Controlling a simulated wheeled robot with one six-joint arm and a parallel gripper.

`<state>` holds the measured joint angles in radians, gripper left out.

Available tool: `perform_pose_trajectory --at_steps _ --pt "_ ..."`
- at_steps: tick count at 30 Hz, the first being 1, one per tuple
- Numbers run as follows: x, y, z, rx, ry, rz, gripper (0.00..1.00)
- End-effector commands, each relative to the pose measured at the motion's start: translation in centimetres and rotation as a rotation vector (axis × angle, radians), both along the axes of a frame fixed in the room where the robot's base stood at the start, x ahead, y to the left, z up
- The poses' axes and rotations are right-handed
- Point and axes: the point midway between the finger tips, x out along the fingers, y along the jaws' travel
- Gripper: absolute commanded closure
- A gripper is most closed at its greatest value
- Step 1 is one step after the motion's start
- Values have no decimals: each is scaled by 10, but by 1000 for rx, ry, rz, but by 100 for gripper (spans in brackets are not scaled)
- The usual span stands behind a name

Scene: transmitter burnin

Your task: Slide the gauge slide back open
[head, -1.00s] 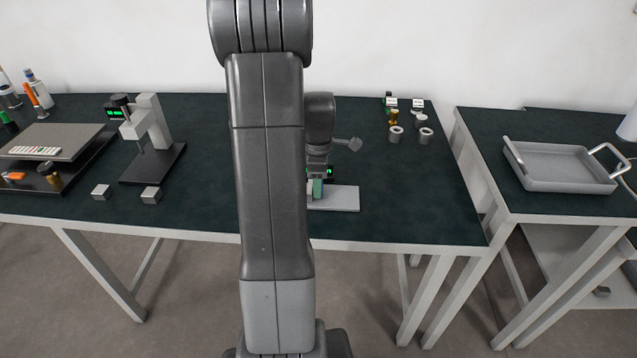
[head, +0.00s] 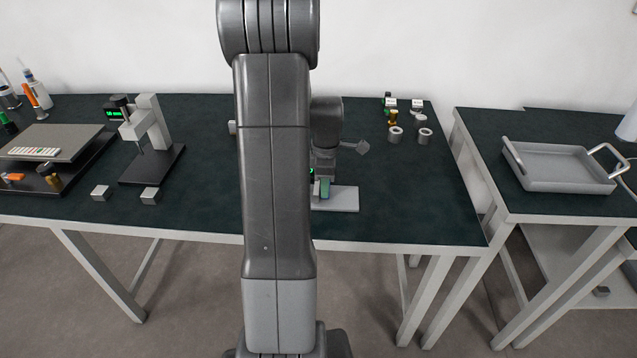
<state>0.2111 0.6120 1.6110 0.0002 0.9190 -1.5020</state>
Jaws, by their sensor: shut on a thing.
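The gauge's pale grey base plate (head: 345,200) lies near the front edge of the dark table, right of my arm. My gripper (head: 325,188) is over this plate, low down, and is shut on a part of the gauge, which I take to be the slide. A small teal-green piece shows at the fingertips. A green-lit readout (head: 312,171) shows just left of my gripper. My arm hides the left part of the gauge, so how far open the slide stands cannot be told.
A gauge stand (head: 150,135) and two small metal blocks (head: 100,193) (head: 150,195) stand to the left. Several metal rings and small parts (head: 396,135) sit at the back right. A grey tray (head: 560,165) is on the right table. The table right of the plate is clear.

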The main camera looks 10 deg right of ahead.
Motion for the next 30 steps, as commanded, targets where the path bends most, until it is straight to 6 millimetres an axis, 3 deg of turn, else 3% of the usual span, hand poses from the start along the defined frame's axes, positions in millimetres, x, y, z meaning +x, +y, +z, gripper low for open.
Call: perform_pose_trajectory --at_steps 3,10,11,13,14,23,26,30 --pt "-3 -10 1 -1 -1 -2 100" --pt "-3 -11 1 -2 0 1 100" --pt "-3 -11 1 -3 0 1 67" --pt "-3 -11 1 -2 0 1 53" --pt "-3 -11 1 -2 0 1 51" --pt "-3 -10 2 -1 -1 0 51" --pt "-2 -10 11 -2 -4 0 51" --pt "-2 -10 36 -3 -5 0 51"
